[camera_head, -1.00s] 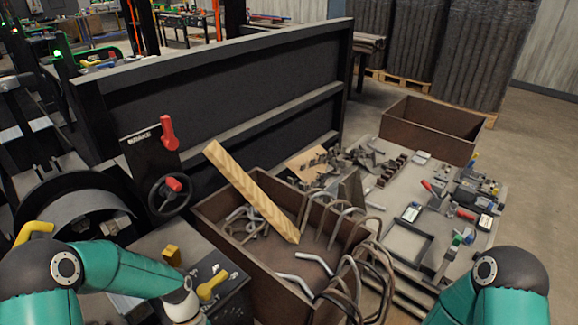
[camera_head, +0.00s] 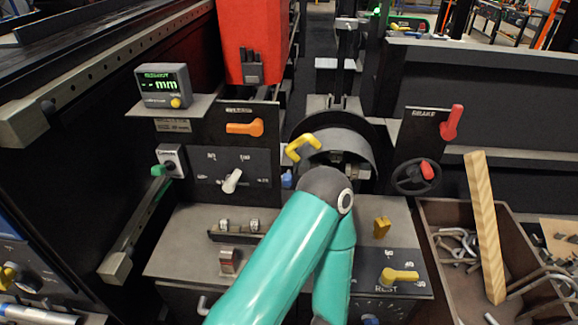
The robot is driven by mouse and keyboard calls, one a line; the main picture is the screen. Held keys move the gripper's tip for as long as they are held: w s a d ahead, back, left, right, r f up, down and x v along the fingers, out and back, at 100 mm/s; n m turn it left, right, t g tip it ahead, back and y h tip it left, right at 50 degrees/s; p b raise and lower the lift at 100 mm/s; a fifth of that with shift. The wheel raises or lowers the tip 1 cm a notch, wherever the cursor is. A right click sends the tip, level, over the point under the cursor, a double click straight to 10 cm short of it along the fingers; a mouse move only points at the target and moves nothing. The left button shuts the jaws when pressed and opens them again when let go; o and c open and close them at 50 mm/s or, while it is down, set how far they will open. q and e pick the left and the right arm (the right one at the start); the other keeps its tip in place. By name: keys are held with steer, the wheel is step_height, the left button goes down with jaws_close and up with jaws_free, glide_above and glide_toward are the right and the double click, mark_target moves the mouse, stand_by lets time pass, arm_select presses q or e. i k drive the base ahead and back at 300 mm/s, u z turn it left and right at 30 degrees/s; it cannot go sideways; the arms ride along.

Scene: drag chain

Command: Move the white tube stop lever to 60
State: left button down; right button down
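The white lever (camera_head: 232,180) sits on a dark panel (camera_head: 204,165) with small white markings around it, left of the middle of the head view. It tilts up to the right, its lower end pointing down-left. The markings are too small to read with certainty. My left arm's teal links rise from the bottom to an elbow right of the panel and fold back down. Its gripper is below the picture edge. My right arm and gripper are not in view.
An orange lever (camera_head: 245,127) is above the white one. A display box (camera_head: 164,86) and a green-knobbed switch (camera_head: 160,168) are left. Yellow levers (camera_head: 303,147) (camera_head: 400,276) stand near my arm. A red-knobbed wheel (camera_head: 416,176) and a bin (camera_head: 447,216) are right.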

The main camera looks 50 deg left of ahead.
mark_target(229, 185)
steer(key=z, duration=1.15)
steer(key=i, duration=0.15)
steer(key=u, duration=3.2)
steer(key=k, duration=0.75)
steer(key=u, duration=0.2)
steer(key=i, duration=0.75)
steer(key=z, duration=0.1)
